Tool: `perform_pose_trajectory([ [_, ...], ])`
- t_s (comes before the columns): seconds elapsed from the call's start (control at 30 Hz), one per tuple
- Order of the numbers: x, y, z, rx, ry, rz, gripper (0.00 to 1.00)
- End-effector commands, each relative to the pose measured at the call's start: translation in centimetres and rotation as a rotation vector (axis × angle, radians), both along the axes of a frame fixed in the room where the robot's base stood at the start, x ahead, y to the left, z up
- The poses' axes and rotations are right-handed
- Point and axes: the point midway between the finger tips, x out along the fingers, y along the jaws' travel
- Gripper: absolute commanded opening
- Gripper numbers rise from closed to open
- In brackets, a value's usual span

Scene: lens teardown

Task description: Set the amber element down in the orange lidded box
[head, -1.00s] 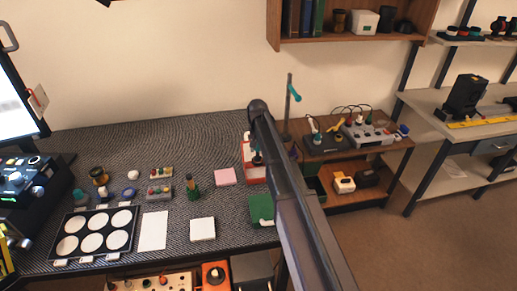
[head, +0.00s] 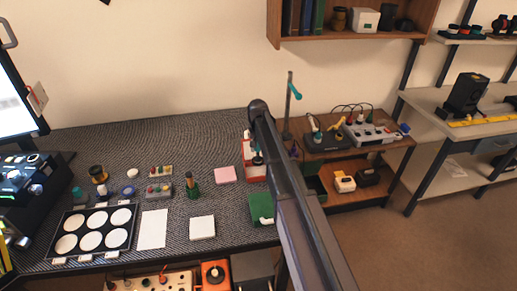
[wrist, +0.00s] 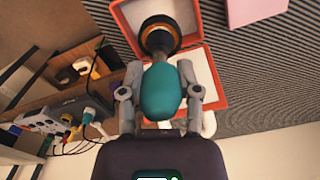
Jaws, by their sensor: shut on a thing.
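My gripper (wrist: 160,88) is shut on a teal bulb-shaped tool (wrist: 160,92) in the wrist view. At the tool's far end is a dark ring with an amber centre, the amber element (wrist: 159,38). How the element is attached to the tool is hidden. The orange lidded box (wrist: 221,88) is open, with pale lining in both halves. The element appears over the box, near its hinge side; its height above the lining is unclear. In the head view the box (head: 247,174) is partly behind my arm, which largely hides my gripper.
A pink pad (head: 225,175) lies left of the box, and a green box (head: 261,210) is in front of it. A stand with a teal clamp (head: 289,100) rises behind. A low wooden shelf (head: 345,147) with cabled devices is to the right.

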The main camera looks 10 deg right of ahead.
Motion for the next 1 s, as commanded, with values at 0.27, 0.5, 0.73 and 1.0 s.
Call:
perform_pose_trajectory([
  [0.27,0.0,0.0,-0.7,0.0,0.0,0.0,0.02],
  [0.5,0.0,0.0,-1.2,0.0,0.0,0.0,0.02],
  [0.73,0.0,0.0,-1.7,0.0,0.0,-0.001,0.02],
  [1.0,0.0,0.0,-2.2,0.0,0.0,-0.001,0.02],
])
